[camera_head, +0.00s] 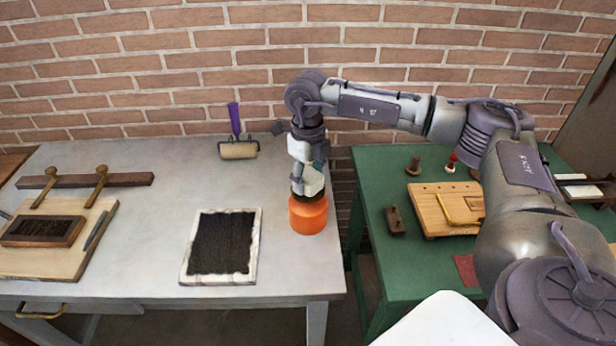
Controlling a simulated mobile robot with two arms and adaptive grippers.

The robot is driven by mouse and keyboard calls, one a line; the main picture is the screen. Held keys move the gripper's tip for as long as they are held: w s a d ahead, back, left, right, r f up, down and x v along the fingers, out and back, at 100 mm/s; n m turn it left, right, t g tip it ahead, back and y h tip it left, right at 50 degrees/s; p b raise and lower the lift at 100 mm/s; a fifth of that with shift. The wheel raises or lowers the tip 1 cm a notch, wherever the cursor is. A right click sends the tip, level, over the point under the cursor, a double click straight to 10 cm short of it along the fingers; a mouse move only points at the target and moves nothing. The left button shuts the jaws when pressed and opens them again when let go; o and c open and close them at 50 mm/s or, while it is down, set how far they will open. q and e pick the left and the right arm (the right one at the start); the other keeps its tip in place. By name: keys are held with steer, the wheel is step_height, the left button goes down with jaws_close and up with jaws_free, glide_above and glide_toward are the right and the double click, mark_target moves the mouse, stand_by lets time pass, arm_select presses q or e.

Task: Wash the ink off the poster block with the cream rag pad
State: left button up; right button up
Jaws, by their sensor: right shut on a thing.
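My right gripper (311,165) points down over the orange can (308,215) near the grey table's right edge. It is shut on a pale thing (310,181), which looks like the cream rag pad, right at the can's dark top. The fingers partly hide it, and I cannot tell whether it touches the can. The poster block (42,231) is a dark wooden block with raised shapes, lying on a light wooden board (62,262) at the far left. My left gripper is not in view.
A black ink slab (223,246) with a pale rim lies mid-table. Behind it is a roller (238,151) with a purple handle. A dark bar (132,180) lies behind the board. A green table (376,178) with wooden items stands right, across a gap. Grey surface between board and slab is clear.

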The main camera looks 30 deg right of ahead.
mark_target(308, 174)
steer(key=shift+r+p, duration=1.9)
steer(key=shift+r, duration=1.4)
steer(key=shift+f, duration=0.1)
